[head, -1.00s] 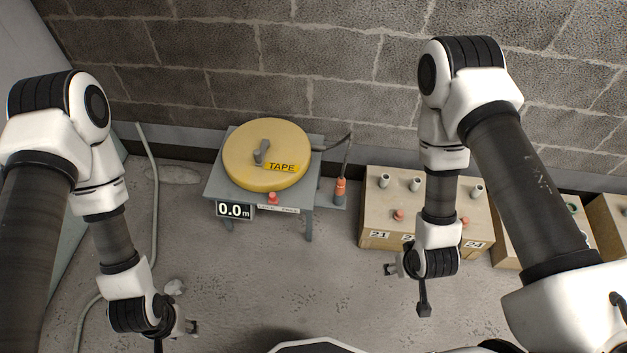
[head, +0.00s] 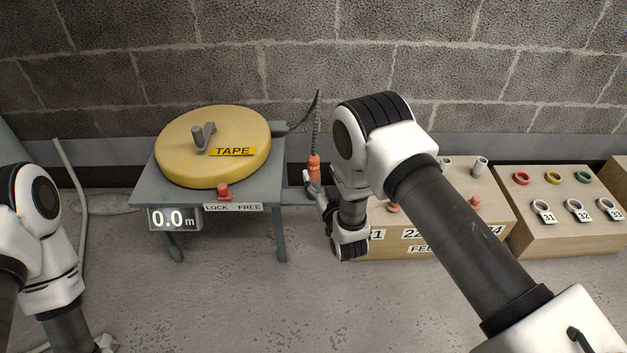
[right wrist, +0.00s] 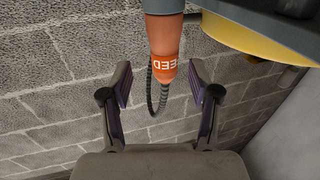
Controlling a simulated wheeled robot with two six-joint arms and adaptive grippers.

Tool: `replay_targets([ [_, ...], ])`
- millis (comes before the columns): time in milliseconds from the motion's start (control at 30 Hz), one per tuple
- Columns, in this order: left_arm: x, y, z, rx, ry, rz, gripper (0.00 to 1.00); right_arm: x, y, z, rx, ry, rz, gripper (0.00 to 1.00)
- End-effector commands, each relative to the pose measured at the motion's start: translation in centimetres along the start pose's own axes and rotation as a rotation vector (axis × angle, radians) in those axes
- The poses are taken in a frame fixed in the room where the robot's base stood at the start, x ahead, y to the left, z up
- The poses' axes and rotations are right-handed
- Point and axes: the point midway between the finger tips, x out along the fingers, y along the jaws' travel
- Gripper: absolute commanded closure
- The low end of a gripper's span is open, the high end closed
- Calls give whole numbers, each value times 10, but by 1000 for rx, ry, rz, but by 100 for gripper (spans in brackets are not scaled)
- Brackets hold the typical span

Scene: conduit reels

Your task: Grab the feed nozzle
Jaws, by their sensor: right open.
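The feed nozzle (head: 314,172) is an orange upright piece with a dark cable rising from its top, standing on a grey side shelf of the tape reel's table in the head view. In the right wrist view the orange nozzle (right wrist: 164,50), marked FEED, shows between and beyond the fingers. My right gripper (right wrist: 160,92) is open, its two fingers spread to either side of the nozzle's line, and I see no contact. In the head view my right gripper (head: 322,202) is close beside the nozzle, partly hidden by its own arm.
Wooden boxes (head: 570,235) with tubes and rings stand right. A brick wall is behind; floor in front is clear.

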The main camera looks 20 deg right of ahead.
Motion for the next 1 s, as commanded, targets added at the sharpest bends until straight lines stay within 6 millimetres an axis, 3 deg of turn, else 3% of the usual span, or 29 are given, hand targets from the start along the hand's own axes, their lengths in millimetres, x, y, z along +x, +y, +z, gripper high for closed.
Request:
replay_targets([
  [100, 21, 0, 0, 0, 0, 0, 60, 20, -4, 3, 0, 4, 0, 39],
  [233, 32, -1, 0, -3, 1, 0, 60, 42, -6, 0, 1, 2, 1, 39],
  [500, 30, -1, -1, -4, 2, 0, 60, 48, -6, -4, 0, -3, 0, 39],
  [667, 30, -1, -1, -4, 2, 0, 60, 47, -6, -4, 0, -3, 0, 95],
  [700, 30, -1, -1, -4, 2, 0, 60, 47, -6, -4, 0, -3, 0, 100],
  [1000, 29, -1, -1, -4, 2, 0, 60, 47, -6, -6, 0, -3, 0, 100],
])
